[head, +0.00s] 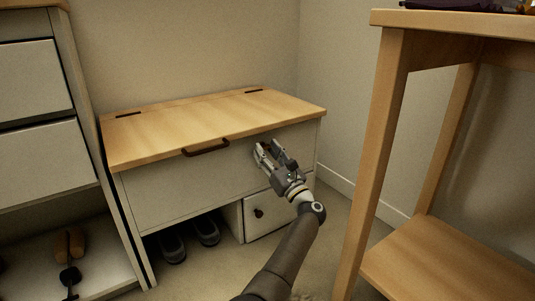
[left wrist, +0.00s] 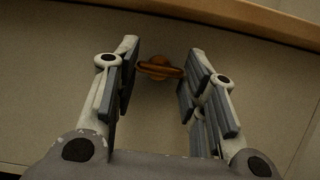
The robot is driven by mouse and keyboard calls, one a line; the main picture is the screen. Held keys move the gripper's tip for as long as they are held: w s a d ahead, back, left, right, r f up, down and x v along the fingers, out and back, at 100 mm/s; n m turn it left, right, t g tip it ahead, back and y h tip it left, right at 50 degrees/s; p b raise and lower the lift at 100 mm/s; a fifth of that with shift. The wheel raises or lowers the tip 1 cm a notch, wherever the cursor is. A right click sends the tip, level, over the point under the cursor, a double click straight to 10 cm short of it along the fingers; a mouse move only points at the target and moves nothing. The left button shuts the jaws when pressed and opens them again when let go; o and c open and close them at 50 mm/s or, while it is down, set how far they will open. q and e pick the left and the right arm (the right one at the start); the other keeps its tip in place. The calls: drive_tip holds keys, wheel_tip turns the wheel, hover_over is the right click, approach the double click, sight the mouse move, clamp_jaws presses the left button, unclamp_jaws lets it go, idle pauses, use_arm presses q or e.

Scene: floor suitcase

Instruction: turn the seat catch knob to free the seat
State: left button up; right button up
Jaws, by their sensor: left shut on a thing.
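The seat catch knob (left wrist: 160,68), a brown round knob with a wide crossbar, is on the white front panel of the bench, below the wooden seat edge. My left gripper (left wrist: 158,74) is shut on it, with one finger at each end of the crossbar. In the head view my left gripper (head: 264,152) reaches the right part of the bench front and mostly hides the knob. The wooden seat (head: 213,118) lies flat and closed on the bench, with a dark handle (head: 206,148) at its front edge. My right gripper is not in view.
A small white door (head: 280,212) with a dark knob (head: 258,213) is low on the bench. Dark shoes (head: 206,231) stand in the opening beside it. A wooden table (head: 382,150) stands close on the right. A shelf unit (head: 40,162) is on the left.

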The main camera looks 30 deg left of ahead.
use_arm(q)
drive_tip(key=shift+f+n, duration=0.1)
drive_tip(key=shift+n, duration=0.3)
drive_tip(key=o, duration=1)
drive_tip(key=shift+m, duration=0.3)
